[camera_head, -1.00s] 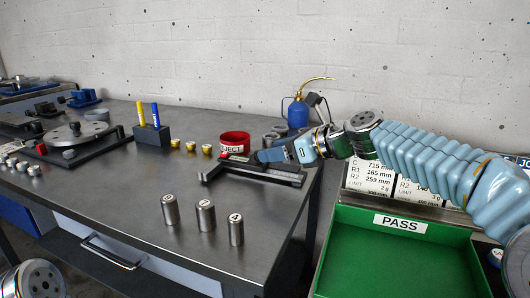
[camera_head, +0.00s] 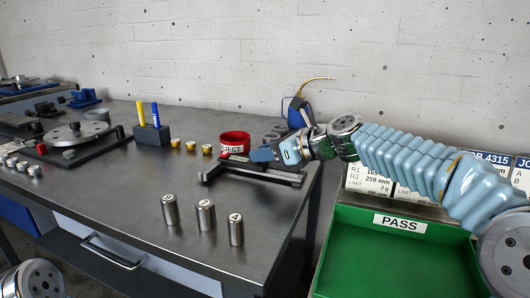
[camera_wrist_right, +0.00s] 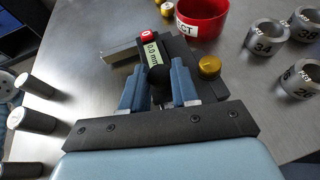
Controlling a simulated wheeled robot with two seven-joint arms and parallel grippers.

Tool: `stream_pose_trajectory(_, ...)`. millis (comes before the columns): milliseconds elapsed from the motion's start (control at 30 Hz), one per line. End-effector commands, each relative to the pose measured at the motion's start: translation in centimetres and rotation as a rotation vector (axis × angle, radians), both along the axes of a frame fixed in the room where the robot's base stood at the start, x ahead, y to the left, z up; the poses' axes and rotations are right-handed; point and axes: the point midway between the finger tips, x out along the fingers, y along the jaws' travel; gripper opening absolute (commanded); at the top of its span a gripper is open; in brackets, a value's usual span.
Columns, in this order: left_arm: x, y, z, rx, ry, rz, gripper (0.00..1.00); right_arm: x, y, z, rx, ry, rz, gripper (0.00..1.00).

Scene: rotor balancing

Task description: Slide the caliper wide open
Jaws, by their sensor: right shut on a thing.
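The caliper (camera_head: 274,174) is a dark bar with jaws at its left end, lying on the metal table near its right edge. In the right wrist view its display (camera_wrist_right: 152,52) reads 0.0 mm, beside a red part with a white mark (camera_wrist_right: 148,36) and a gold knob (camera_wrist_right: 209,66). My right gripper (camera_head: 263,155) is over the caliper. In the wrist view its blue fingers stand either side of a black caliper knob (camera_wrist_right: 158,76) and are shut on it. Fingers and palm hide part of the caliper. My left gripper is not in view.
A red REJECT bowl (camera_head: 235,141) stands just behind the caliper. Steel cylinders (camera_head: 206,216) stand in front, and marked rings (camera_wrist_right: 265,37) lie to its right in the wrist view. A blue oil can (camera_head: 299,112) is behind my right arm. A green PASS tray (camera_head: 390,255) is at right.

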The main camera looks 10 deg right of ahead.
Motion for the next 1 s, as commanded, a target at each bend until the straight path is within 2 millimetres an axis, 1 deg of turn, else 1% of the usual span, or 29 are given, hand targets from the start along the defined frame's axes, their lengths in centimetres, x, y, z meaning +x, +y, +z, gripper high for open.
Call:
stream_pose_trajectory(133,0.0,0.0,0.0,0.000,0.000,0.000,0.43,0.0,0.0,0.0,0.000,0.000,0.000,0.00)
stream_pose_trajectory(200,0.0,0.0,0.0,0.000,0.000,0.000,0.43,-0.2,-0.4,0.0,-0.001,-0.001,-0.002,0.00)
stream_pose_trajectory(267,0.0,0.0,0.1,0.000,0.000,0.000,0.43,-0.7,-1.1,0.1,-0.001,-0.001,-0.003,0.00)
stream_pose_trajectory(400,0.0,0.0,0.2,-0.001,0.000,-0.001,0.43,-2.2,-3.5,0.1,-0.001,0.000,-0.004,0.00)
stream_pose_trajectory(533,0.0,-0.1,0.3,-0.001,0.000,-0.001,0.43,-3.2,-4.8,0.1,0.000,0.000,-0.002,0.00)
stream_pose_trajectory(833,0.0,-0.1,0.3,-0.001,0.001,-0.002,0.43,-3.4,-5.0,0.0,0.001,-0.001,0.000,0.00)
stream_pose_trajectory(867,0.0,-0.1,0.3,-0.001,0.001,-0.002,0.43,-3.4,-5.0,0.0,0.001,-0.001,0.000,0.31)
stream_pose_trajectory(1000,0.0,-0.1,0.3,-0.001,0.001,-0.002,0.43,-3.4,-5.0,0.0,0.001,-0.001,0.000,0.52)
